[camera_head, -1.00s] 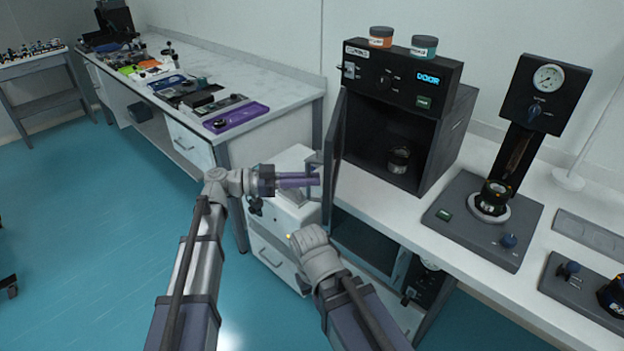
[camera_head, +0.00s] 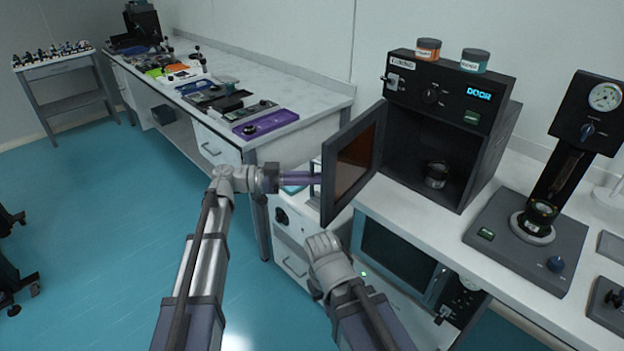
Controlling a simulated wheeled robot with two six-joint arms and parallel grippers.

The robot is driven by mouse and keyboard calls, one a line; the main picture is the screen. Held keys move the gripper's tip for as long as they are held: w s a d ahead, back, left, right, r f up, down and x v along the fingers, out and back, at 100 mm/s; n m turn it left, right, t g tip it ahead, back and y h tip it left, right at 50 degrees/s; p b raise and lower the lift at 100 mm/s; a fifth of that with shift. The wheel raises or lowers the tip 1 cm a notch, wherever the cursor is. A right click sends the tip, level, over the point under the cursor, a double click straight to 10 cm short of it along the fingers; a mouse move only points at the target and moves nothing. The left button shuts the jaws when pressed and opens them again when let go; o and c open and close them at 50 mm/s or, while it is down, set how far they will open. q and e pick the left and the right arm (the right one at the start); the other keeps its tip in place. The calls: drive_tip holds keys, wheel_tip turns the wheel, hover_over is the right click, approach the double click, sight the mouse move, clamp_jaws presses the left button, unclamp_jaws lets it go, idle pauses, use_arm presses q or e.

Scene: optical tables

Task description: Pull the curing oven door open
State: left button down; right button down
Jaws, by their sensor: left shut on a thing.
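The curing oven (camera_head: 497,117) is a black box on the white bench at the right, with a lit blue "DOOR" display. Its door (camera_head: 356,160), dark-framed with an amber window, stands swung out to the left, and the chamber shows open. A small dark round container (camera_head: 437,174) sits inside the chamber. My left gripper (camera_head: 312,180) is at the outer edge of the door, shut on what looks like its handle, which is mostly hidden. My right arm reaches in at the lower middle, below the door; its gripper jaws cannot be made out.
A second bench (camera_head: 310,88) with a purple tray (camera_head: 265,123) is behind my left arm. The blue floor at left is mostly free.

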use_arm(q)
drive_tip(key=shift+w, duration=0.1)
drive_tip(key=c, duration=0.9)
unclamp_jaws()
drive_tip(key=a, duration=0.7)
drive_tip(key=shift+a, duration=0.35)
